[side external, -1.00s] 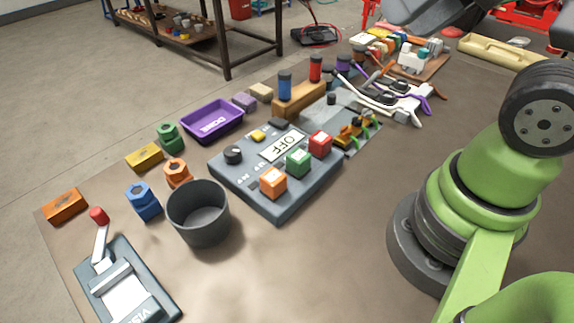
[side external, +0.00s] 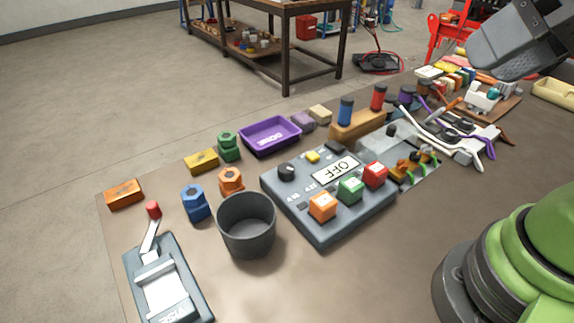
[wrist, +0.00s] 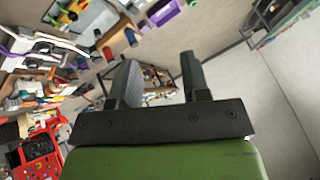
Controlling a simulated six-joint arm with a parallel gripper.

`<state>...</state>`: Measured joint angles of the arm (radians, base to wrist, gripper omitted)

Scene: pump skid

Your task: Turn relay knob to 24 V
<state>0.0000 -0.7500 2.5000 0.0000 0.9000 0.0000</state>
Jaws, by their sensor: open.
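The grey control box (side external: 330,222) sits on the brown table in the side view. A black round knob (side external: 287,172) stands at its upper left, with small printed voltage marks beside it that I cannot read clearly. A white display (side external: 336,170) on the box reads OFF. Orange (side external: 322,207), green (side external: 350,189) and red (side external: 374,175) blocks stand along its front part. My gripper shows in the wrist view (wrist: 160,80), its two dark fingers apart with nothing between them.
A dark grey cup (side external: 247,226) stands left of the box. A purple tray (side external: 269,136), a wooden rack with blue and red cylinders (side external: 358,125) and a lever device (side external: 166,284) stand around it. Cables and tools (side external: 455,140) crowd the right. The front table area is bare.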

